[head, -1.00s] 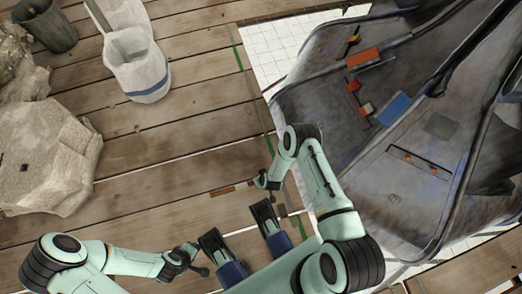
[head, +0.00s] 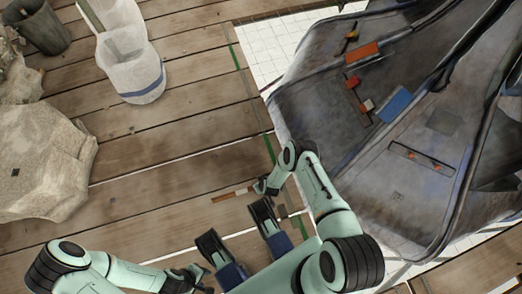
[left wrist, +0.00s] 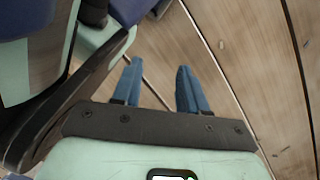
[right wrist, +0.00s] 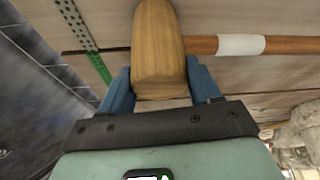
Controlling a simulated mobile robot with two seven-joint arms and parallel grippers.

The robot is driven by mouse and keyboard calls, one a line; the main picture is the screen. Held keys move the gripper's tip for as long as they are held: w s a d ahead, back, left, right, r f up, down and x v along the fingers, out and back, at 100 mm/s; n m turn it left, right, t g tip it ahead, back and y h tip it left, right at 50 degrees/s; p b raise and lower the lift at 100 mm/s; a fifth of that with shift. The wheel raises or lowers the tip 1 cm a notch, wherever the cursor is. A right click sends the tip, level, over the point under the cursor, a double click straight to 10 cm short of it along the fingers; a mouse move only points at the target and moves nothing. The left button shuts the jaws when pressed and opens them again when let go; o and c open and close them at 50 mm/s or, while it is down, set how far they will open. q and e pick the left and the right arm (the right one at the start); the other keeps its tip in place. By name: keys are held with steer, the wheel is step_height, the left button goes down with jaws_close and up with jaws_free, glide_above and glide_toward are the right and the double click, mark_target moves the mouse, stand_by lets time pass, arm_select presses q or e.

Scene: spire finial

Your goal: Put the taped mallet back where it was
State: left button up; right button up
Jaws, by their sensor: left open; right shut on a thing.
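The taped mallet has a pale wooden block head (right wrist: 158,50) and a brown handle with a white tape band (right wrist: 240,45). My right gripper (right wrist: 160,88) is shut on the head, its blue fingers on either side, and the handle points right in the right wrist view. In the head view the mallet's handle (head: 228,195) sticks out to the left of my right gripper (head: 266,187), over the planks. My left gripper (head: 198,280) is low in the head view; in the left wrist view its blue fingers (left wrist: 160,90) are apart with only floor between.
A large dark shell (head: 330,130) with coloured blocks on it fills the right side. A green strip (head: 240,75) and white tiles (head: 270,50) edge the planks. A pale rock (head: 45,165), a white bucket (head: 133,72) and a dark bucket (head: 42,30) stand left. The middle planks are clear.

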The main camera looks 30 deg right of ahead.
steer(key=o, duration=1.4)
steer(key=shift+f, duration=0.1)
steer(key=shift+r, duration=0.2)
arm_select(q)
steer(key=w+d+r+t+p, duration=0.1)
steer(key=w+r+t+p, duration=0.2)
steer(key=w, duration=0.7)
step_height(320, 180, up, 4)
steer(key=shift+w+d+r+m+t+p, duration=0.1)
steer(key=shift+w+d+m+t+p, duration=0.2)
steer(key=shift+p, duration=0.9)
arm_select(e)
steer(key=v, duration=1.2)
arm_select(q)
steer(key=shift+a, duration=0.1)
